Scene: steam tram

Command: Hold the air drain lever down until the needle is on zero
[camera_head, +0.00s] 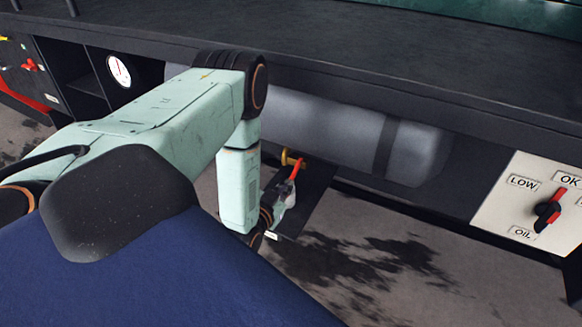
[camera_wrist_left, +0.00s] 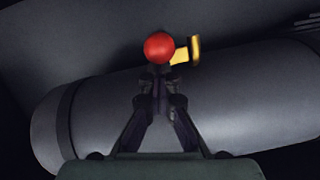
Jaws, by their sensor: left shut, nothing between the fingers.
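The air drain lever (camera_head: 295,170) is a red handle on a brass fitting (camera_head: 289,158) under the grey tank (camera_head: 320,128). In the left wrist view its round red knob (camera_wrist_left: 159,46) is just beyond the fingertips, with the brass fitting (camera_wrist_left: 184,54) to its right. My left gripper (camera_head: 288,190) is shut and empty, at the lower end of the lever; it also shows in the left wrist view (camera_wrist_left: 160,74). I cannot tell whether its tips touch the knob. The round white gauge (camera_head: 119,71) has a dark needle, too small to read against the zero. My right gripper is out of view.
A dark platform edge (camera_head: 360,82) runs above the tank. At the right is a white oil panel (camera_head: 522,205) with a red-and-black knob (camera_head: 548,210). A small red valve handle (camera_head: 32,66) is at the far left. Stained floor (camera_head: 370,265) lies open below.

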